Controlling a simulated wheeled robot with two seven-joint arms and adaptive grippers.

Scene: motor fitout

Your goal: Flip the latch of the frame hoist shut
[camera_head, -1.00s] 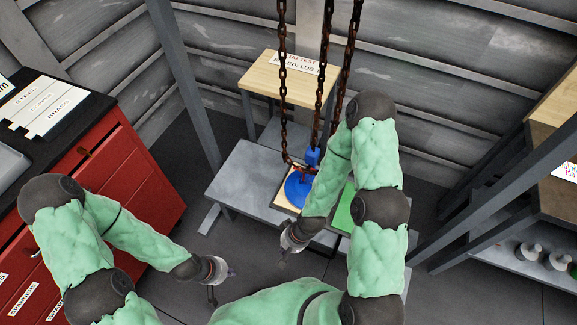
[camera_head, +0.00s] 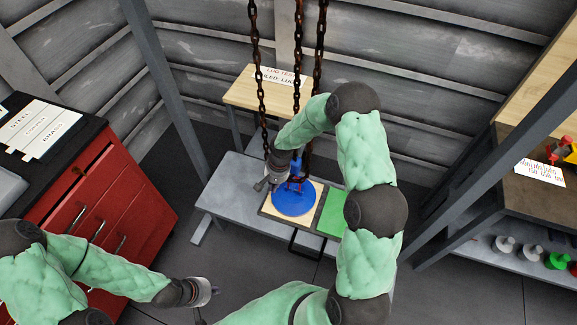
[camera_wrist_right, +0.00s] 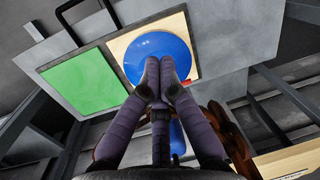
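The frame hoist's rusty chains (camera_head: 298,70) hang in the middle of the head view. A blue hook block (camera_head: 297,168) with a red part (camera_head: 296,185) hangs at their lower end, above a blue disc (camera_head: 293,203). The latch is too small to make out. My right gripper (camera_head: 264,185) is just left of the hook block. In the right wrist view its fingertips (camera_wrist_right: 161,78) meet over the blue disc (camera_wrist_right: 157,55), with nothing seen between them. Part of the blue block (camera_wrist_right: 177,138) shows behind the fingers. My left gripper (camera_head: 214,291) is low at left, away from the hoist; its fingers are unclear.
The disc lies on a pale wooden square beside a green panel (camera_head: 333,213), on a grey bench (camera_head: 235,205). A wooden table (camera_head: 245,93) with a sign stands behind. A red cabinet (camera_head: 130,200) is at left, and shelves with weights (camera_head: 530,250) are at right.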

